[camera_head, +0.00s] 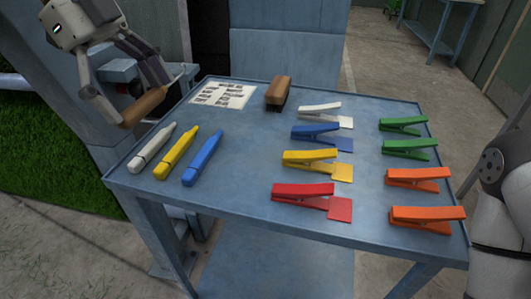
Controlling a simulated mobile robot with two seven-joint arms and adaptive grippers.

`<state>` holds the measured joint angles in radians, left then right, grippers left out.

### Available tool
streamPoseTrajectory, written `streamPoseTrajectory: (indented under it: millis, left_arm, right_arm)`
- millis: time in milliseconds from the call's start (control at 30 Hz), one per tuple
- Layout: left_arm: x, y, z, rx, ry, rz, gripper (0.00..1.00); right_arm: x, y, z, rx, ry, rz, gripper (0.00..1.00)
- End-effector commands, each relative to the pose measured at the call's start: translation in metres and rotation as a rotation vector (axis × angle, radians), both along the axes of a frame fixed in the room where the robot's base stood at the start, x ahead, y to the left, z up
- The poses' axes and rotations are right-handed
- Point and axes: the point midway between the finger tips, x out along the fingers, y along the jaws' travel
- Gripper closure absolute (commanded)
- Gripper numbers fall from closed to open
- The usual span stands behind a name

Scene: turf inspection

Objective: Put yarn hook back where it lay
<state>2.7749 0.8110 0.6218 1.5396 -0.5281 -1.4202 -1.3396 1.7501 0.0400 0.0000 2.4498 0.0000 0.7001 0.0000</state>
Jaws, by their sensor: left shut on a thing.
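The yarn hook (146,106) has a brown wooden handle and a thin bent metal end, and shows at the upper left of the head view. My left gripper (138,98) is shut on it and holds it beside the blue table's (240,209) far left edge, seemingly above table height. The gripper's fingers hide part of the hook. A white printed card (224,95) and a brown block-like tool (278,92) lie on the table's far side. My right gripper is out of view; only part of my right arm shows at the right edge.
White, yellow (176,152) and blue markers lie on the table's left. Several coloured clips, including a red one (303,193), lie in two columns at the middle and right. Bare table shows between the markers and clips. Green turf (50,165) is at the left.

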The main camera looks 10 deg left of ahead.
Motion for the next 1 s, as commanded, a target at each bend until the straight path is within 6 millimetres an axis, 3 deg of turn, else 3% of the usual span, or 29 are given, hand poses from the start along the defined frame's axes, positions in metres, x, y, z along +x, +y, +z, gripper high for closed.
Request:
streamPoseTrajectory:
  millis: [267,400,667,833,1000]
  left_arm:
    - [0.032,-0.078,-0.045,0.004,0.014,-0.009,0.50]
    - [0.042,-0.103,-0.075,0.003,0.013,-0.006,0.50]
    - [0.050,-0.123,-0.100,0.002,0.006,-0.005,0.50]
    - [0.051,-0.124,-0.129,0.001,0.005,-0.001,0.50]
    - [0.051,-0.124,-0.129,0.001,0.001,0.000,0.50]
  right_arm:
    - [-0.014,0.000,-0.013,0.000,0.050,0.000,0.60]
    - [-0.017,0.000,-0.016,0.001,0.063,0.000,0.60]
    - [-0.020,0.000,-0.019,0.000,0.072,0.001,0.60]
    - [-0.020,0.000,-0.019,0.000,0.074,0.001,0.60]
    - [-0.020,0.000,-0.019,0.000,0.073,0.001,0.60]
